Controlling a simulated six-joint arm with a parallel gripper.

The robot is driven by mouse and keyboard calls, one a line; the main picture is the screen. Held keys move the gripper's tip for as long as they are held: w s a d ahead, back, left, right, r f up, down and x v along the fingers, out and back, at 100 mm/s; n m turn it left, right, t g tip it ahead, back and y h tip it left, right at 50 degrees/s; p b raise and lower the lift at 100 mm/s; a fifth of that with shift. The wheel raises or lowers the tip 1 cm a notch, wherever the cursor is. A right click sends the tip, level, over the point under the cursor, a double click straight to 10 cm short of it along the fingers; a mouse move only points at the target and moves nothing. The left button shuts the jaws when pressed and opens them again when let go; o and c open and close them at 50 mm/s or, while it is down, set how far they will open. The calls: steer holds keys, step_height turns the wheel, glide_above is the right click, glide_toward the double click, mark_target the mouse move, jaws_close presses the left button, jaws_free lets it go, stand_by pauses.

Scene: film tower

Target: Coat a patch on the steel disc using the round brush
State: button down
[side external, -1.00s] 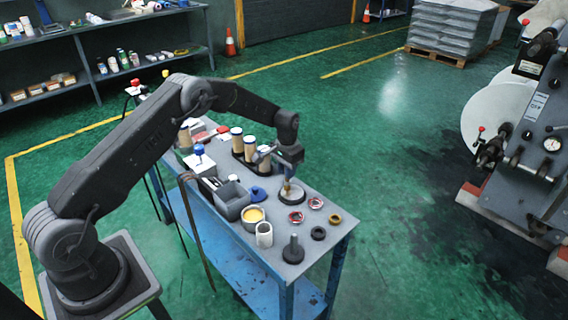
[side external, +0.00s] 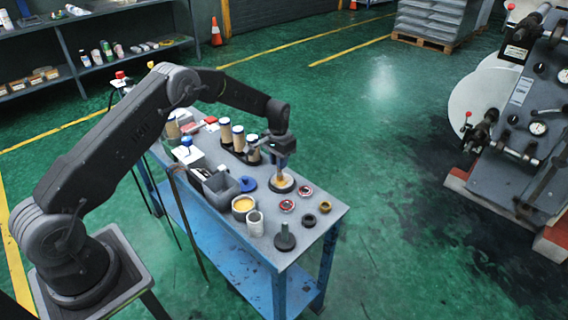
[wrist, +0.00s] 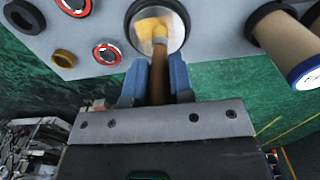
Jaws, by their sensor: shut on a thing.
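The steel disc (side external: 283,189) lies on the bench, and in the wrist view it is a round grey plate with a dark rim (wrist: 132,12). My gripper (wrist: 158,78) is shut on the brown handle of the round brush (wrist: 160,88). In the side view my gripper (side external: 282,160) is directly above the disc. The brush points down, and its bristle end is at the disc, seemingly touching it. A yellow-orange patch (wrist: 142,32) shows on the disc beside the bristles. A pot of yellow coating (side external: 243,204) stands nearer the front of the bench.
Red-rimmed rings (side external: 287,206) and dark rings (side external: 309,220) lie near the disc. A white cup (side external: 255,224) and a dark knobbed piece (side external: 285,240) stand at the front. Tan rolls (side external: 225,133) stand behind, close to the arm. A blue lid (side external: 249,184) lies left of the disc.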

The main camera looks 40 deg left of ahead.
steer(key=a, duration=0.2)
steer(key=shift+a, duration=0.3)
steer(key=shift+w+f, duration=0.1)
steer(key=shift+w, duration=0.5)
steer(key=shift+d, duration=3.15)
steer(key=shift+a, duration=3.15)
step_height(320, 180, up, 8)
steer(key=shift+s, duration=0.1)
